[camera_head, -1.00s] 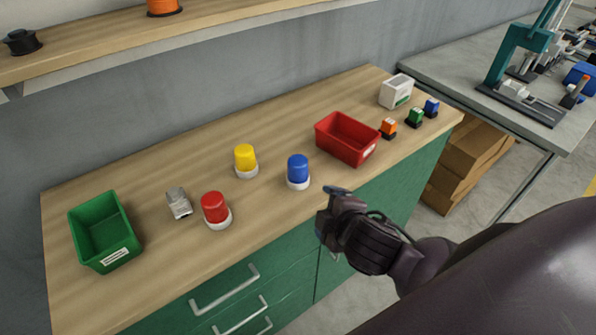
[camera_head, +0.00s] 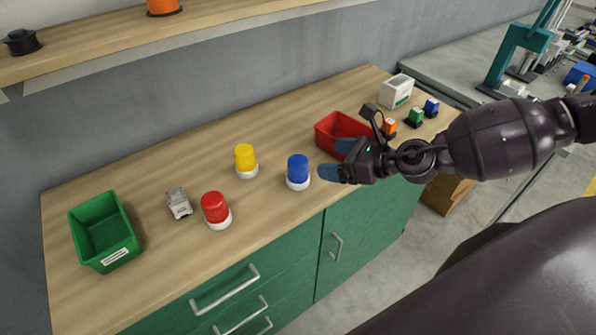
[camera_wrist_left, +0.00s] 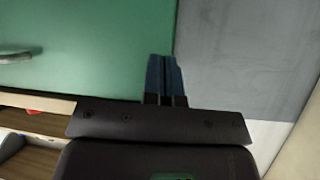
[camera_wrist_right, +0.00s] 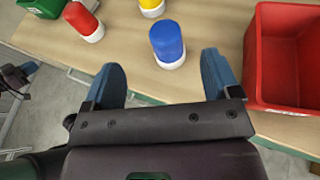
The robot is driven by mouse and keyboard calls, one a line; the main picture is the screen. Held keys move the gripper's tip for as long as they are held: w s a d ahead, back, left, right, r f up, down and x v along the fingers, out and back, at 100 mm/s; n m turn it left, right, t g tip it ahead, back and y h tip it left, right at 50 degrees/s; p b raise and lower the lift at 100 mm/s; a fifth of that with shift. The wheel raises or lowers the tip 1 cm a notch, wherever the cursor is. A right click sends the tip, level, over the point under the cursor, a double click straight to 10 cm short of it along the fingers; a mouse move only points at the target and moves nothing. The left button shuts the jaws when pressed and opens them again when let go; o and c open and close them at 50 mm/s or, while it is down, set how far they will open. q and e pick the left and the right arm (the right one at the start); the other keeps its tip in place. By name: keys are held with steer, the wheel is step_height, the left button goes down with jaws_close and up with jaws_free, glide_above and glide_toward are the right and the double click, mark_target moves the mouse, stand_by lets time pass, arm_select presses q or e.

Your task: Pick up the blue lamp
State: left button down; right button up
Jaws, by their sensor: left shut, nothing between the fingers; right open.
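The blue lamp (camera_head: 298,170) is a blue cap on a white base, upright on the wooden worktop near its front edge. My right gripper (camera_head: 335,160) is open and empty just to the right of the lamp, its fingers pointing left toward it. In the right wrist view the blue lamp (camera_wrist_right: 167,44) stands ahead of the gap between the open fingers (camera_wrist_right: 163,85), apart from them. My left gripper is outside the head view. In the left wrist view its fingers (camera_wrist_left: 166,78) are together and empty, before a green cabinet front.
A red lamp (camera_head: 215,208) and a yellow lamp (camera_head: 245,160) stand left of the blue one. A red bin (camera_head: 330,128) sits behind my right gripper, partly hidden. A green bin (camera_head: 88,213) and a grey metal part (camera_head: 178,203) are farther left. A shelf (camera_head: 100,45) overhangs the back.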

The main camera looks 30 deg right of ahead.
mark_target(297, 160)
steer(key=shift+d+f+p+x, duration=0.1)
steer(key=shift+f+p+x, duration=0.1)
steer(key=shift+x, duration=1.55)
steer(key=shift+d+f+p+x, duration=0.1)
steer(key=shift+f+x, duration=0.05)
steer(key=shift+x, duration=1.6)
steer(key=shift+d+f+p+x, duration=0.1)
steer(key=shift+f+p+x, duration=0.1)
steer(key=shift+x, duration=1.55)
steer(key=shift+s, duration=0.1)
steer(key=c, duration=1.1)
steer(key=shift+o, duration=0.2)
steer(key=shift+r, duration=0.15)
